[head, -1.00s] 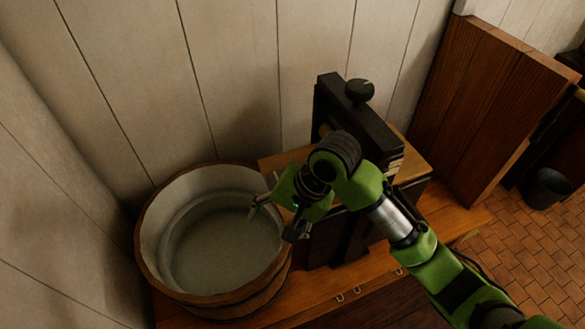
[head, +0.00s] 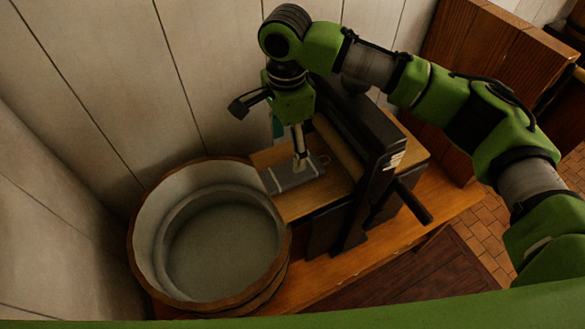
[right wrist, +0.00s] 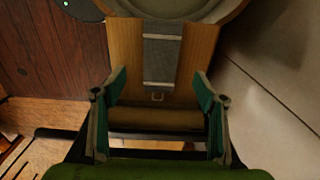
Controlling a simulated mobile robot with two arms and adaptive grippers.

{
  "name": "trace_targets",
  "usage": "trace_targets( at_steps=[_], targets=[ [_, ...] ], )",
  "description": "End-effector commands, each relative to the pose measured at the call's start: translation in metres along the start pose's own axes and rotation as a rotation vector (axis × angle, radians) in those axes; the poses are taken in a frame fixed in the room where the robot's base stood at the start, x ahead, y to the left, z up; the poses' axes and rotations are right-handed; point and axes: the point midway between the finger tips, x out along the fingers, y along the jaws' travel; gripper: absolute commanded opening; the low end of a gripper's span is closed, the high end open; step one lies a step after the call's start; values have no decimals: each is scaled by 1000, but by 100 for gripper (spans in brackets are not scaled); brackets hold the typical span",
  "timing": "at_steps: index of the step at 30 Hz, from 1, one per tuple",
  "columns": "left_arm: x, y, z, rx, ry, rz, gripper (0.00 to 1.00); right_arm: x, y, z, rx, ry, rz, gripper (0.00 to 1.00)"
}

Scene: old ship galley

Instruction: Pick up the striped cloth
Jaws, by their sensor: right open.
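The striped cloth (head: 294,174) is a small grey piece with pale stripes. It lies flat on a wooden board between the washtub and the wringer in the head view. The right wrist view shows the cloth (right wrist: 162,52) too, lengthwise on the board. My right gripper (head: 298,154) points down above the cloth, its near finger overlapping it in the picture. In the right wrist view my right gripper (right wrist: 160,78) has its teal-padded fingers spread wide, with nothing between them. I cannot tell the exact height over the cloth. My left gripper is not in view.
A round wooden washtub (head: 146,272) stands left of the board. A black-framed wringer (head: 376,140) with a handle (head: 412,201) stands right of it. A plank wall (head: 110,90) is close behind. A bench (head: 440,200) lies underneath.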

Motion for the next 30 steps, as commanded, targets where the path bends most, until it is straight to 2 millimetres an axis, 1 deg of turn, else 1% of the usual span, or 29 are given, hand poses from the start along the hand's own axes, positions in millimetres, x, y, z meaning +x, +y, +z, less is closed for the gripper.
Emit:
trace_targets(
  at_steps=[1, 3, 6, 11, 16, 18, 21, 24, 29, 30],
  targets=[
    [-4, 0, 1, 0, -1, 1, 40, 9, 1, 0, 0, 0, 3, 65],
    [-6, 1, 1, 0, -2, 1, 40, 20, 1, 0, -1, 0, 3, 65],
    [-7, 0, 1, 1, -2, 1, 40, 30, 0, 0, -2, 0, 0, 65],
    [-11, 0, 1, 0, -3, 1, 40, 40, 0, 2, -3, -1, 0, 65],
    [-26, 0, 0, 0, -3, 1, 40, 62, 0, 9, -4, 0, 1, 65],
    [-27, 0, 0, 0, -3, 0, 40, 74, 0, 9, -2, 0, 0, 65],
    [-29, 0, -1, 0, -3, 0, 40, 84, 0, 9, -3, -1, -1, 65],
    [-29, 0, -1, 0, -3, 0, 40, 88, 0, 9, -4, 0, -2, 65],
    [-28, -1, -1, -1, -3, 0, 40, 88, 0, 9, -4, 0, -2, 65],
    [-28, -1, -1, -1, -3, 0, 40, 88, 0, 9, -4, 0, -2, 57]
  ],
)
